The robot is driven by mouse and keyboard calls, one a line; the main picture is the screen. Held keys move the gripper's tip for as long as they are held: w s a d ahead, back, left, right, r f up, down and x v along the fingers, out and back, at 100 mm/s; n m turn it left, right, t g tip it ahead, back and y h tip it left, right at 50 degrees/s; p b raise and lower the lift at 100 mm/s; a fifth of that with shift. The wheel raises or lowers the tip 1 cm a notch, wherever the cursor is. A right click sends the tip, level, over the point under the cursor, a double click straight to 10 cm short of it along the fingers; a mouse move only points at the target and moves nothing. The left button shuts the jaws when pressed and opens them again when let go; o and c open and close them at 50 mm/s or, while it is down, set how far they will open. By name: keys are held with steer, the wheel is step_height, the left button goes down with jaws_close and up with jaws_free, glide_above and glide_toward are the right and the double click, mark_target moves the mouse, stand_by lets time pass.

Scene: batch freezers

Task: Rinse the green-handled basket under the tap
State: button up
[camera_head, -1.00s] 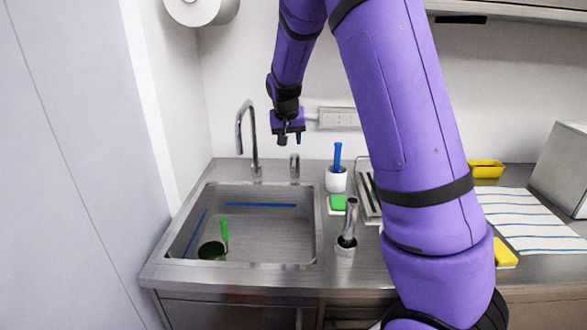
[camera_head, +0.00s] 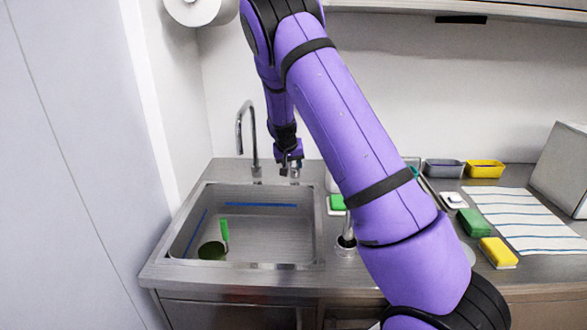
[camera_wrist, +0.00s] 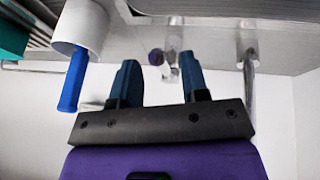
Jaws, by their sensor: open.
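The green-handled basket (camera_head: 211,250) sits in the front left of the steel sink (camera_head: 270,262), its green handle (camera_head: 225,230) standing up. The curved tap (camera_head: 252,140) rises behind the sink; no water shows from it. A short metal tap lever (camera_wrist: 172,62) stands to its right. My gripper (camera_head: 291,169) is open and empty, just at the lever. In the wrist view its two blue fingers (camera_wrist: 161,82) stand either side of the lever; I cannot tell whether they touch it. The tap also shows in the wrist view (camera_wrist: 248,75).
In the wrist view, a white cup (camera_wrist: 82,25) holds a blue-handled tool (camera_wrist: 72,82) beside my gripper. Green (camera_head: 337,203) and yellow (camera_head: 498,252) sponges, a striped cloth (camera_head: 530,218) and small grey (camera_head: 443,168) and yellow (camera_head: 485,169) trays lie on the counter.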

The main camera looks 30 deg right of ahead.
steer(key=shift+x, duration=1.25)
steer(key=shift+c, duration=0.4)
jaws_close()
steer(key=shift+s+d+n+t+y, duration=0.2)
steer(key=shift+s+d+n, duration=0.15)
steer(key=shift+d+n, duration=0.25)
steer(key=shift+s+d+n+t+y, duration=0.1)
steer(key=shift+s+d+n+t, duration=0.1)
steer(key=shift+s+d+n, duration=0.3)
steer(key=shift+w+d+r, duration=0.1)
steer(key=shift+w+d, duration=0.05)
steer(key=shift+o, duration=0.4)
jaws_free()
steer(key=v, duration=1)
steer(key=shift+r, duration=0.35)
